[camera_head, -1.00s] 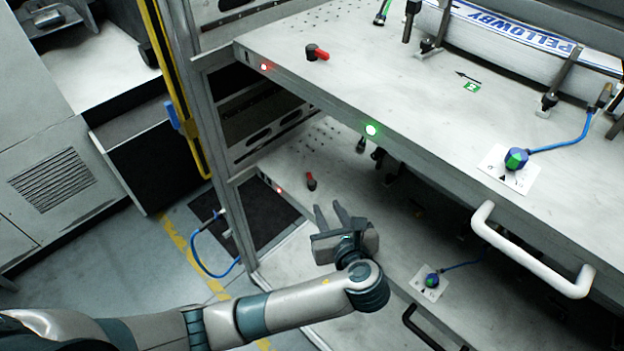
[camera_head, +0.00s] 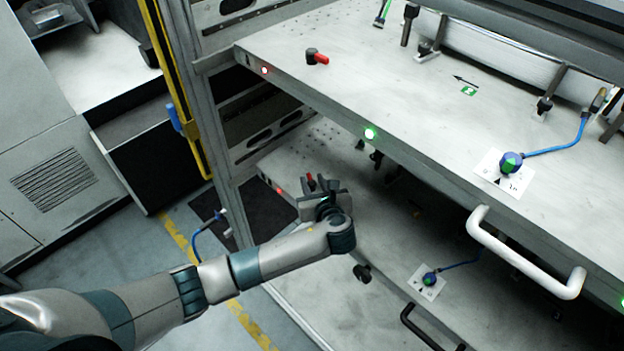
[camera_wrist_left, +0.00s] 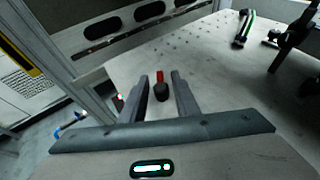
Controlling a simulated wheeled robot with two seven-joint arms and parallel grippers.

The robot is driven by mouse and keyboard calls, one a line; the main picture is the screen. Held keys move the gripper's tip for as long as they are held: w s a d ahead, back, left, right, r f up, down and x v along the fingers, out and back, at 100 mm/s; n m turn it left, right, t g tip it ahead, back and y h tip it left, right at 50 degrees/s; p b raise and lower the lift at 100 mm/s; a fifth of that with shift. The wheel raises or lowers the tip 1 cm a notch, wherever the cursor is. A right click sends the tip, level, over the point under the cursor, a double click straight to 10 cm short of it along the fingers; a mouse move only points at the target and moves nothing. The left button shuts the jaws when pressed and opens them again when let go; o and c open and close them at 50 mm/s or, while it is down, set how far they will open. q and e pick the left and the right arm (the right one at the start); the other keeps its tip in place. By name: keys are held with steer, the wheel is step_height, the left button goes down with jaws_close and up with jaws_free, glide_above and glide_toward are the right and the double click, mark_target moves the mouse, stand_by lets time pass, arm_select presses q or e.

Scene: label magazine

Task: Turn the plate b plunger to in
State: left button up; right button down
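The lower plate (camera_head: 300,140) carries a plunger with a black knob and red lever (camera_wrist_left: 161,90), seen in the left wrist view with its lever pointing away from my gripper. In the head view this plunger (camera_head: 310,181) is partly hidden by my left gripper (camera_head: 322,184). My left gripper (camera_wrist_left: 161,80) is open, one finger on each side of the plunger. Whether either finger touches it I cannot tell. A similar red-levered plunger (camera_head: 316,57) stands on the upper plate (camera_head: 370,85). No letter naming either plate is readable. My right gripper is not in view.
The upper plate's edge overhangs the lower one, with a white handle (camera_head: 525,258) and a green light (camera_head: 370,133). A blue-green knob (camera_head: 511,163) with a blue cable sits on top; another knob (camera_head: 429,279) is below. A rack post (camera_head: 205,130) stands left.

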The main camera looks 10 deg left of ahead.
arm_select(q)
steer(key=shift+x, duration=0.75)
jaws_close()
